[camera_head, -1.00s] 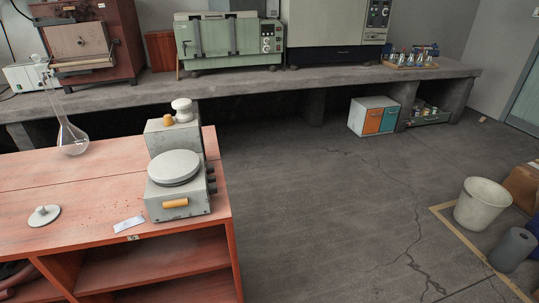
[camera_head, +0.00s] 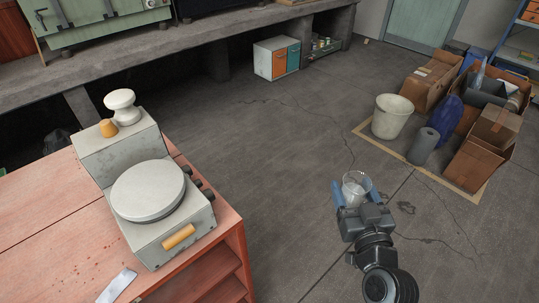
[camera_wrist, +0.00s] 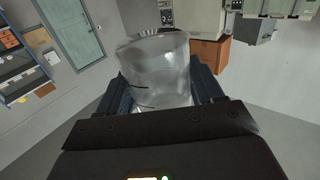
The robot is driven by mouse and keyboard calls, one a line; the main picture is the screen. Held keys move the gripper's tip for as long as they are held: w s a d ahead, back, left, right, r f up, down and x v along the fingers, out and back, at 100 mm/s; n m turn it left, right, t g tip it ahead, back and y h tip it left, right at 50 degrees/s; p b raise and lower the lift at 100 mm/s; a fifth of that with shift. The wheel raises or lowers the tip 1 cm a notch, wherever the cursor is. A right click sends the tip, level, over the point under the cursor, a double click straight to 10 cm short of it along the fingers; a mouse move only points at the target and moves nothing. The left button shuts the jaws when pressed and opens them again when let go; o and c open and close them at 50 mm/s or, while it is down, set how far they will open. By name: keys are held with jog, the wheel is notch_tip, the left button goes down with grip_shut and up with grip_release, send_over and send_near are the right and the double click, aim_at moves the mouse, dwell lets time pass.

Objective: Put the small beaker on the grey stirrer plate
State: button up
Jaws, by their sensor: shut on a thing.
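My gripper (camera_head: 353,197) is shut on the small beaker (camera_head: 356,184), a clear glass vessel, and holds it in the air over the floor. In the wrist view the beaker (camera_wrist: 157,70) stands between the two dark fingers, with dark marks on its wall. The grey stirrer plate (camera_head: 148,190) is a round disc on top of a boxy grey unit, on the red bench at the left. Its top is bare. My gripper is well to the right of it, beyond the bench's edge.
The red bench (camera_head: 46,205) carries a flat pale strip (camera_head: 117,285) near its front. A white knob-shaped piece (camera_head: 121,106) and an orange cap stand on the unit's rear part. A white bin (camera_head: 391,116), a grey cylinder (camera_head: 423,146) and cardboard boxes stand on the floor at right.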

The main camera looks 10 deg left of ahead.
jog(key=w+a+r+n+g+y, duration=0.1)
jog(key=a+r+n+y, duration=0.25)
jog(key=a+r, duration=0.6)
jog(key=s+a+r+n+g+y, duration=0.25)
jog(key=s+a+r, duration=0.2)
jog(key=r, duration=0.25)
jog(key=s+a+r+n+g+y+b, duration=0.1)
jog(key=s+a+r+n+g+y, duration=0.1)
jog(key=s+a+r+g+y, duration=0.4)
jog(key=s+a+r+n+g+y, duration=0.15)
jog(key=a+r, duration=0.25)
jog(key=r, duration=0.4)
jog(key=t+p, duration=0.1)
send_over(146, 184)
jog(key=shift+n+h, duration=0.45)
notch_tip(146, 184, down, 7)
jog(key=shift+f, duration=2.1)
jog(key=shift+f, duration=0.15)
jog(key=o, duration=1.1)
jog(key=shift+o, duration=0.2)
